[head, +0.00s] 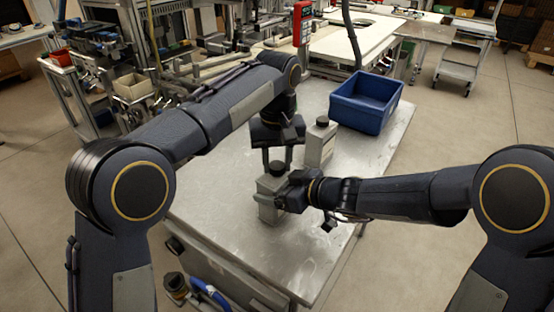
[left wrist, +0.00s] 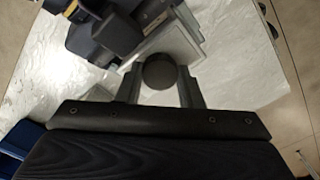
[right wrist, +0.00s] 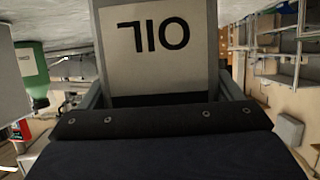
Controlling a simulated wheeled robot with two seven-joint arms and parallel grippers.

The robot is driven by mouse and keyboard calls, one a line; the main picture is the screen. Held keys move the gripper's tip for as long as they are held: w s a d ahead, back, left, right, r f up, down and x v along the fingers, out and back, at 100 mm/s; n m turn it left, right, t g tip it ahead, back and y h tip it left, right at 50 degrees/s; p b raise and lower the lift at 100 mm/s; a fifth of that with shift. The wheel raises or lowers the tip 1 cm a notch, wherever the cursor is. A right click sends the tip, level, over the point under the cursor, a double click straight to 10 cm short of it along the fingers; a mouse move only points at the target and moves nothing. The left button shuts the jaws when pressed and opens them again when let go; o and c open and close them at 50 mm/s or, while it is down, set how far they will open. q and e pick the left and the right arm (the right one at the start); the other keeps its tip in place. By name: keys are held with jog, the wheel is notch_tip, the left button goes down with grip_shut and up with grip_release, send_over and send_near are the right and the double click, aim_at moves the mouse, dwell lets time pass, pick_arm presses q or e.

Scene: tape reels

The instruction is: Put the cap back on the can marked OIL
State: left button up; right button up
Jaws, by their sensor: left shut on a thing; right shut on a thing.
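The grey can marked OIL (right wrist: 155,40) fills the right wrist view, its lettering upside down there. In the head view this can (head: 268,208) stands upright at the table's middle. My right gripper (head: 284,193) is shut on its body from the right. My left gripper (head: 279,158) points down above the can, shut on a round black cap (head: 281,168). The cap (left wrist: 159,72) also shows between the fingers in the left wrist view, with the can's top (left wrist: 174,45) behind it. The cap is over the can's top; I cannot tell whether they touch.
A second grey can (head: 319,148) with a black cap stands just behind and right. A blue bin (head: 364,104) is at the table's far right. The metal table (head: 222,190) is bare at left and front. A green container (right wrist: 32,68) shows in the right wrist view.

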pick_arm(q)
jog(key=m, duration=0.5)
jog(key=shift+m, duration=0.3)
jog(key=m, duration=0.2)
jog(key=shift+m, duration=0.4)
jog(key=m, duration=1)
jog(key=shift+f+m, duration=0.1)
jog(key=shift+m, duration=0.2)
jog(key=m, duration=0.6)
jog(key=o, duration=1.2)
jog(key=shift+c, duration=0.2)
